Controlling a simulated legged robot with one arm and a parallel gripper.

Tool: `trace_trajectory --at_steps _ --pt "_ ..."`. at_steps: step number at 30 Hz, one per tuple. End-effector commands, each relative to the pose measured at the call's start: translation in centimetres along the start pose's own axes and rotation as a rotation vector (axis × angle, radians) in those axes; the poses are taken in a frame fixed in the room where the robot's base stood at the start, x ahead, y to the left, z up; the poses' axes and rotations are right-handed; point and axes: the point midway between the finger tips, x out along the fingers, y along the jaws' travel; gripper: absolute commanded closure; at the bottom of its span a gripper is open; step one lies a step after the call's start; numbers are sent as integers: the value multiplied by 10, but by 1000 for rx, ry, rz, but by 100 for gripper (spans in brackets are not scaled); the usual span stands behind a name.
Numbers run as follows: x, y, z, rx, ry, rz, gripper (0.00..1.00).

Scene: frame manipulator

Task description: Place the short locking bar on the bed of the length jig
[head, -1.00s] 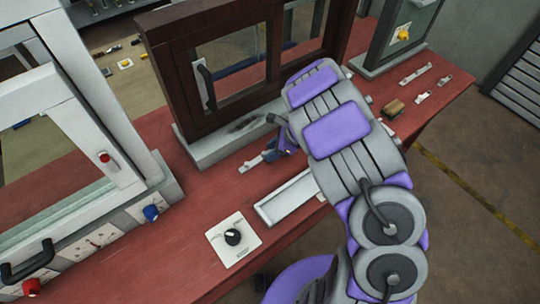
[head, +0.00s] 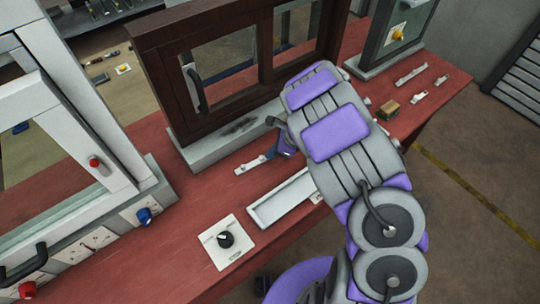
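A pale metal bar (head: 247,166) lies on or just above the red bench in front of the brown window frame; I cannot tell whether it is the short locking bar. My gripper (head: 271,154) is at its right end, with the arm reaching in from the right. The fingers are mostly hidden by my wrist, so whether they are closed on the bar does not show. A long, pale, shallow tray, which looks like the length jig (head: 264,213), lies nearer on the bench. Its right end is partly hidden by my arm.
A dial plate (head: 234,252) sits left of the tray. Small metal pieces (head: 411,75) and a brown block (head: 388,110) lie at the right of the bench. The brown window frame (head: 178,103) stands close behind the bar, and a white frame (head: 88,118) is at left.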

Motion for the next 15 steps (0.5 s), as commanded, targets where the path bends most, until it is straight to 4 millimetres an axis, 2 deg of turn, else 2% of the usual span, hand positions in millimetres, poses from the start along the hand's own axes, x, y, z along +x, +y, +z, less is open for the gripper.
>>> trace_trajectory --at_steps 1,5,15 --pt "1 2 -6 4 12 4 100" --pt "-10 1 3 3 12 1 100" --pt "-66 1 42 -1 6 -5 100"
